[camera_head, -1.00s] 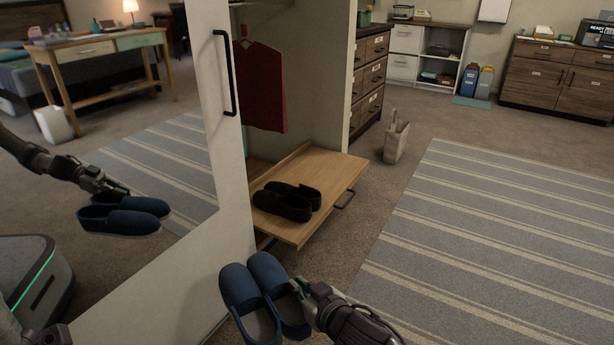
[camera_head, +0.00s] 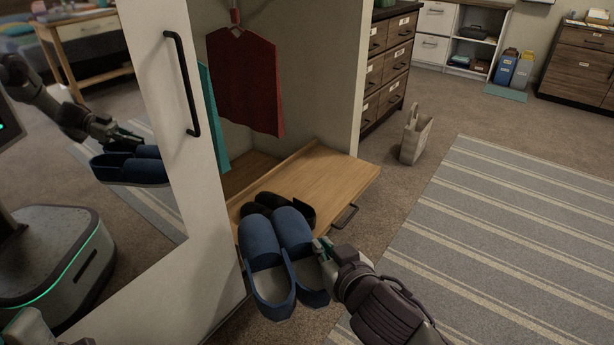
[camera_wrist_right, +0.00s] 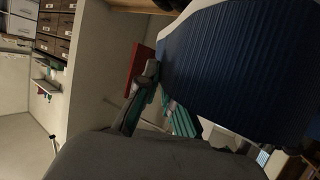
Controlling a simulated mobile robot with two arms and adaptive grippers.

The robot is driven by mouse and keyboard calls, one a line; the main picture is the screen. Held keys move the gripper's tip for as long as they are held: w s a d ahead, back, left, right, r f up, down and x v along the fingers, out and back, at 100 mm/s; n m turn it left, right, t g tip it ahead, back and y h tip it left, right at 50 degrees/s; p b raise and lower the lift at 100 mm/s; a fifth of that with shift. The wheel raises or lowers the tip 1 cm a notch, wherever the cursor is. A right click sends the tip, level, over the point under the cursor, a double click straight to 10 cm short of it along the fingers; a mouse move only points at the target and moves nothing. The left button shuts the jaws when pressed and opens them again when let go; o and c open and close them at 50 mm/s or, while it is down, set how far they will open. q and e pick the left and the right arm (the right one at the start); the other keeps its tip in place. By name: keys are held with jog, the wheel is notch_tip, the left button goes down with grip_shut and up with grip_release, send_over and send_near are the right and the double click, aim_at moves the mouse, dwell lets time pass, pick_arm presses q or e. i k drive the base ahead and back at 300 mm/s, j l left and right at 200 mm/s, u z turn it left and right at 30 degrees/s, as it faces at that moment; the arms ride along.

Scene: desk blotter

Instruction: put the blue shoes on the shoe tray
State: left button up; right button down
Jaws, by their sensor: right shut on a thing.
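A pair of blue shoes (camera_head: 259,240) hangs side by side in the air, toes pointing away from me. My right gripper (camera_head: 322,248) is shut on the right-hand shoe near its opening. In the right wrist view a ribbed blue shoe sole (camera_wrist_right: 235,65) fills the upper right, beside the gripper fingers (camera_wrist_right: 158,100). The shoe tray (camera_head: 335,175) is a pulled-out wooden shelf in the wardrobe. Black shoes (camera_head: 297,197) sit on its left part. The blue shoes overlap its near left edge and partly hide the black ones. My left gripper is not seen.
A mirrored wardrobe door (camera_head: 200,230) stands open at left, close to the blue shoes, reflecting my arm and the shoes. A red garment (camera_head: 245,85) hangs above the tray. The tray's right part is bare. A pale bag (camera_head: 416,135) and striped rug (camera_head: 500,230) lie beyond.

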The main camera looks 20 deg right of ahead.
aim_at(324, 175)
jog(key=i+l, duration=0.2)
jog(key=l, duration=0.15)
jog(key=i+l+u, duration=0.1)
jog(key=l, duration=0.25)
jog(key=i+l+u, duration=0.1)
jog(key=i+l, duration=0.15)
jog(key=l, duration=0.15)
jog(key=i+l, duration=0.15)
jog(key=l, duration=0.2)
jog(key=i+l+u, duration=0.1)
jog(key=l, duration=0.3)
jog(key=i+l, duration=0.2)
jog(key=l, duration=0.2)
jog(key=i+l+u, duration=0.15)
jog(key=l, duration=0.25)
